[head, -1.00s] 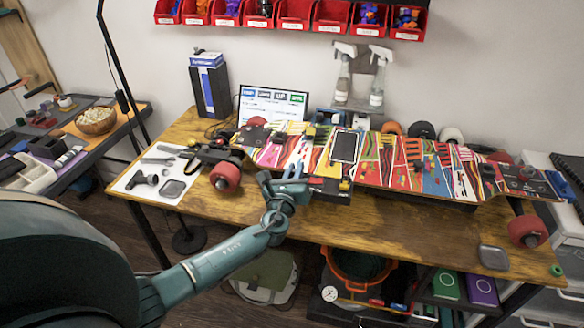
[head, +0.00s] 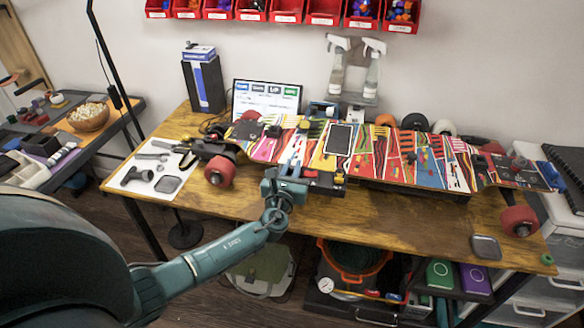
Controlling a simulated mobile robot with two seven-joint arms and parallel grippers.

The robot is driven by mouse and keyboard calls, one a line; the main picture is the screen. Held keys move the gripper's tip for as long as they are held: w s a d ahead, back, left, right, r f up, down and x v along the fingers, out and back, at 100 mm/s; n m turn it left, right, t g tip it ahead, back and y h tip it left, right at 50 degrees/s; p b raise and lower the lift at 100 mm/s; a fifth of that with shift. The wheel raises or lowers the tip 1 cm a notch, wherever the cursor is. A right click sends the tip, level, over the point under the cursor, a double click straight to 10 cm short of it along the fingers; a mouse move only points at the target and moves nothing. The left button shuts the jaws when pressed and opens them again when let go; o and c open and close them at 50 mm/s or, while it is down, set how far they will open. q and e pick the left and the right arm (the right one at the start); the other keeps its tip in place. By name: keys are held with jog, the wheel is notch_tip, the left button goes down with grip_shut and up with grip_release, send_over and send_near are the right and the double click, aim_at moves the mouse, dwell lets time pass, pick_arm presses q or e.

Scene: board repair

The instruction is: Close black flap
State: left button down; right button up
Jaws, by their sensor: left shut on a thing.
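The skateboard (head: 395,160) with a colourful patterned deck lies across the wooden table. A black flap (head: 325,184) with small yellow and red parts by it sticks out from the deck's front edge. My left gripper (head: 287,176) is at the flap's left end and is shut on it; the fingers hide the exact contact. A dark rectangle with a pale border (head: 339,139) lies on the deck behind the flap. My right gripper is not in view.
Red wheels (head: 220,171) stand at the board's left and right ends. A white tool sheet (head: 152,170) lies at the table's left. A monitor (head: 267,99) and spray bottles (head: 373,70) stand behind. The table front (head: 400,218) is mostly clear.

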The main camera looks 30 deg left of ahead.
pick_arm(q)
jog(key=c, duration=1.8)
grip_release()
jog(key=v, duration=1.3)
jog(key=shift+s+f, duration=0.1)
jog(key=shift+s, duration=0.05)
